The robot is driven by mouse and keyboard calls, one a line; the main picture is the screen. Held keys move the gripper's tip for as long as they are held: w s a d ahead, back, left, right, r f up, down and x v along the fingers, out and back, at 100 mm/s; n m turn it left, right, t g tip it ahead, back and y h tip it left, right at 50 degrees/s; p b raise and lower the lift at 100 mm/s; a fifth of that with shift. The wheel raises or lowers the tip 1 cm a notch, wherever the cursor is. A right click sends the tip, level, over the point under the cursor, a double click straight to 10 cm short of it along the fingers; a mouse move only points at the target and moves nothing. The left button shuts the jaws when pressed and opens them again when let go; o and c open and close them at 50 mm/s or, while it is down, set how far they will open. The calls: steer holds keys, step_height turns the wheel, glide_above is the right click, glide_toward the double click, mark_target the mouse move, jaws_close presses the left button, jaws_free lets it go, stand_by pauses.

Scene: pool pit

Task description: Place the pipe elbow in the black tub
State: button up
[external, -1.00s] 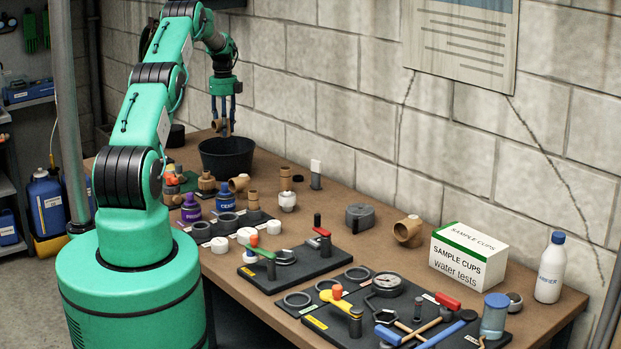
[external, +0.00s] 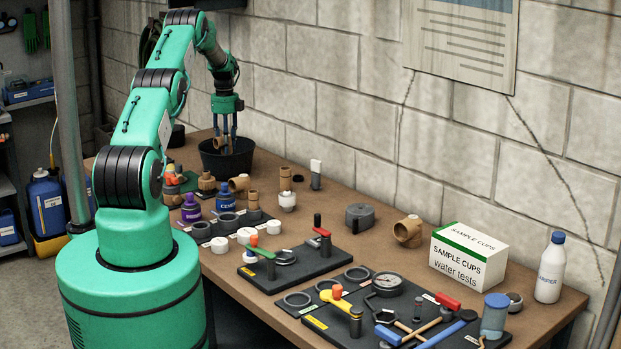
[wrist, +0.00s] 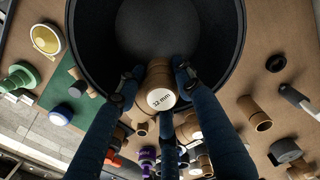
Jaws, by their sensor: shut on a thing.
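The black tub (external: 246,162) stands on the far end of the workbench, near the wall. In the wrist view its rim (wrist: 238,60) and dark inside fill the upper middle. My gripper (external: 225,146) points down over the tub, with its fingertips at about rim height. The elbow is between the fingers at the near side of the tub opening. The fingers hide part of it, and its bend cannot be made out.
Several tan fittings (external: 239,184), purple and blue cement cans (external: 191,208) and white caps stand just in front of the tub. A larger tan tee (external: 408,231), a sample cups box (external: 468,256) and a white bottle (external: 551,268) are farther right. The wall is close behind.

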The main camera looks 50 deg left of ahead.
steer(key=shift+f, duration=2.3)
steer(key=shift+f, duration=1.85)
steer(key=shift+f, duration=0.2)
steer(key=o, duration=1)
steer(key=shift+c, duration=0.2)
steer(key=shift+r, duration=0.2)
step_height(320, 180, up, 12)
steer(key=shift+w, duration=0.1)
